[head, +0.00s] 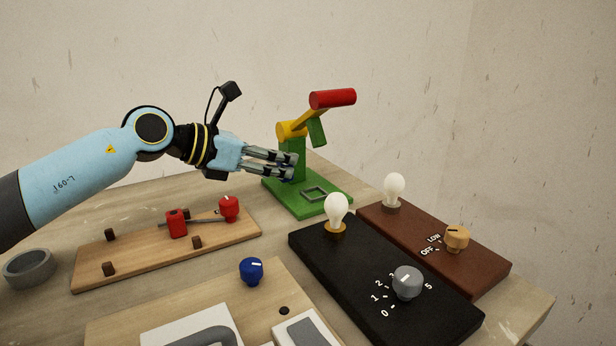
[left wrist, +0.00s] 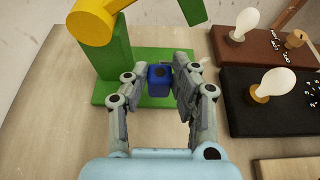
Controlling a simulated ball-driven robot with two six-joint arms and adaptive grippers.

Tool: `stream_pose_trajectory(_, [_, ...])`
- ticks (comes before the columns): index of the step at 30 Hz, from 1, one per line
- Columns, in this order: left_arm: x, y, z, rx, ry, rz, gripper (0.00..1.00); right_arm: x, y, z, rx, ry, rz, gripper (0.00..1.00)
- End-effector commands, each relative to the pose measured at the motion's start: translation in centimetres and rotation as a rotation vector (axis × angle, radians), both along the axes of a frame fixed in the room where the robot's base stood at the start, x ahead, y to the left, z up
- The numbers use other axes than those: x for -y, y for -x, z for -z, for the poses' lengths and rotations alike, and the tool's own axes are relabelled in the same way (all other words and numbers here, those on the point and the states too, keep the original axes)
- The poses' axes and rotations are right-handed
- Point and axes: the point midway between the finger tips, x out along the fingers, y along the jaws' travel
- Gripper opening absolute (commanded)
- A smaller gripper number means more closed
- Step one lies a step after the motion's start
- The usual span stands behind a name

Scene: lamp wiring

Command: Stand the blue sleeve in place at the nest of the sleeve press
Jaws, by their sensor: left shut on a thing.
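The sleeve press has a green base (head: 285,200), a yellow joint (head: 291,131) and a red handle (head: 333,98). Its nest (head: 315,193) is a square frame on the base, empty in the head view. My left gripper (head: 291,166) is beside the press's post, to the left of the nest. It is shut on the blue sleeve (left wrist: 159,80), which shows between the fingertips in the left wrist view, in front of the green base. In the head view the fingers hide nearly all of the sleeve. My right gripper is out of view.
A black board (head: 375,270) with a bulb and grey knob and a brown board (head: 470,255) with another bulb stand right of the press. A wooden board (head: 130,260) with red parts lies at left, near a grey ring (head: 28,266). A blue knob (head: 251,271) is in front.

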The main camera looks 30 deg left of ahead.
Motion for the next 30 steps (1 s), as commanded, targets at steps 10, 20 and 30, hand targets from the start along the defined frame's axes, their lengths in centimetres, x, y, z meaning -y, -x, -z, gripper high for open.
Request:
stream_pose_trajectory(10, [4.3, -3.3, 0.0, 0.001, 0.0, 0.0, 0.06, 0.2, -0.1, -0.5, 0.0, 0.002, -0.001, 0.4])
stream_pose_trajectory(20, [4.4, -3.3, 3.7, -0.001, -0.001, 0.001, 0.06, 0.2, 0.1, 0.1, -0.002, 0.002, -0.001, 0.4])
stream_pose_trajectory(30, [4.4, -3.3, 4.0, 0.0, -0.002, 0.001, 0.06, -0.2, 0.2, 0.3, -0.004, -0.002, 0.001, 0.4])
